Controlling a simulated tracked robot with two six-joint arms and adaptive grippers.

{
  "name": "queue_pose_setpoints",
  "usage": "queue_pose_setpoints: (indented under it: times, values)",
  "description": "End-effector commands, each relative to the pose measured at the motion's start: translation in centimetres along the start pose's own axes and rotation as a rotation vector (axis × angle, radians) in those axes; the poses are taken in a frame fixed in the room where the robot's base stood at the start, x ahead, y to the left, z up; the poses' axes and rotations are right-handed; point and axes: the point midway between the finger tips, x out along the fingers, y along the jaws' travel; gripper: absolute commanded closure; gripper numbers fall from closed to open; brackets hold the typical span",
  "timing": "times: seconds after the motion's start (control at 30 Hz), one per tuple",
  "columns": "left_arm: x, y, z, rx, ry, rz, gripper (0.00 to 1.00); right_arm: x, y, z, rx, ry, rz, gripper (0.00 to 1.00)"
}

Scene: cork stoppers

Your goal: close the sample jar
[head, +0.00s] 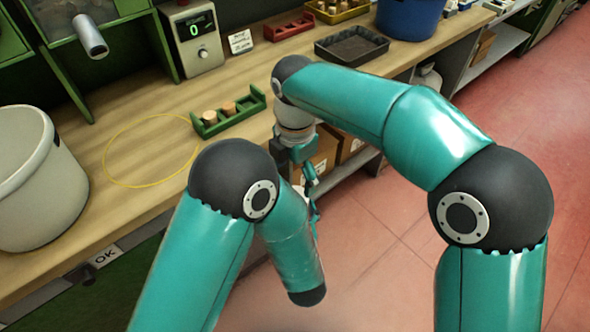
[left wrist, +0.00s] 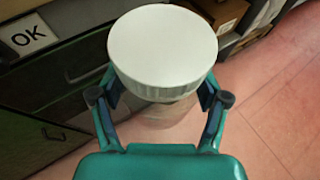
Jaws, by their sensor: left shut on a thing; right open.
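In the left wrist view, my left gripper (left wrist: 160,100) is shut on the sample jar (left wrist: 165,112), with one finger on each side. The jar has a clear, see-through body and a wide white lid (left wrist: 163,48) on top. I cannot tell whether the lid is loose or tight. In the head view, my left arm hides the left gripper and most of the jar. My right gripper (head: 313,192) points down beyond the left arm, partly hidden by it. It is open, and I see nothing between its fingers.
Cardboard boxes (head: 322,158) stand below the bench. Open red floor (head: 400,270) lies in front.

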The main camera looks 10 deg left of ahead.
Motion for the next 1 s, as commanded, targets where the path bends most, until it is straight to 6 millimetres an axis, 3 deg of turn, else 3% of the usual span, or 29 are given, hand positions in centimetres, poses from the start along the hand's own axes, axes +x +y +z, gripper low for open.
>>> queue_pose_setpoints:
  times: [0.5, 0.9, 1.0]
  values:
    - [0.0, 0.0, 0.1, -0.001, -0.002, 0.0, 1.0, 6.7, -0.1, 0.0, 0.001, 0.0, -0.002, 0.14]
    - [0.0, 0.0, 0.1, -0.001, -0.002, 0.0, 1.0, 7.4, 0.0, 0.0, 0.001, -0.001, -0.001, 0.14]
    - [0.0, 0.0, 0.1, -0.001, -0.002, 0.0, 1.0, 7.4, 0.0, 0.0, 0.001, -0.001, -0.001, 0.27]
